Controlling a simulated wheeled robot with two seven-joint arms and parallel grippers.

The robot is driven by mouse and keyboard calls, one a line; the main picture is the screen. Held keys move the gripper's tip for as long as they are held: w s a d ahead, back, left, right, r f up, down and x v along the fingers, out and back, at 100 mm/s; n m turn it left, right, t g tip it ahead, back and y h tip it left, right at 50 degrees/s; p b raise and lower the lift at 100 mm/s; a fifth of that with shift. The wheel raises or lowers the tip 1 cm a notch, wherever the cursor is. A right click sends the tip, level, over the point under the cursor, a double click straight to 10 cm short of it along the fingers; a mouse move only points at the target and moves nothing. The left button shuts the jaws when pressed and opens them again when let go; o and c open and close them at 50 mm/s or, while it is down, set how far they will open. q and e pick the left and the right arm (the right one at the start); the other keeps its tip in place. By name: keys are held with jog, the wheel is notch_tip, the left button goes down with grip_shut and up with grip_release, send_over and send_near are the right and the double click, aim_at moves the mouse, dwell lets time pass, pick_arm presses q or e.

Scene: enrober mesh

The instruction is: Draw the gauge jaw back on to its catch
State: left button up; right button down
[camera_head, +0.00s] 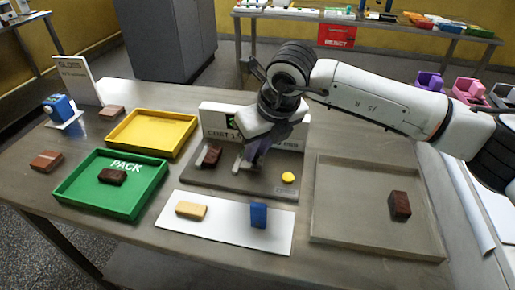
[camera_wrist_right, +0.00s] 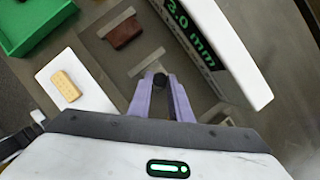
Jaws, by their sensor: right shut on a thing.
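The coating gauge stands mid-table, with a grey base (camera_head: 225,184) and an upright panel whose green readout (camera_wrist_right: 190,33) ends in ".0 mm" in the right wrist view. Its metal jaw (camera_wrist_right: 147,62) carries a dark round knob (camera_wrist_right: 160,80). My right gripper (camera_head: 251,154) reaches down over the base; its lilac fingers (camera_wrist_right: 160,92) are shut on the knob. A chocolate-coated bar (camera_head: 211,156) lies on the base left of the jaw, with a visible gap between them (camera_wrist_right: 124,33). The catch cannot be made out. My left gripper is out of view.
A yellow tray (camera_head: 118,144) and a green PACK tray (camera_head: 65,191) stand left. A white mat (camera_head: 228,223) in front holds a pale bar (camera_head: 191,210) and a blue block (camera_head: 259,215). A yellow button (camera_head: 288,178) is on the base. A grey tray (camera_head: 345,240) lies right.

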jog(key=c, duration=1.6)
grip_release()
jog(key=shift+d, duration=0.3)
jog(key=shift+a, duration=0.1)
jog(key=b+v, duration=0.1)
jog(key=v, duration=0.9)
jog(key=shift+r, duration=0.15)
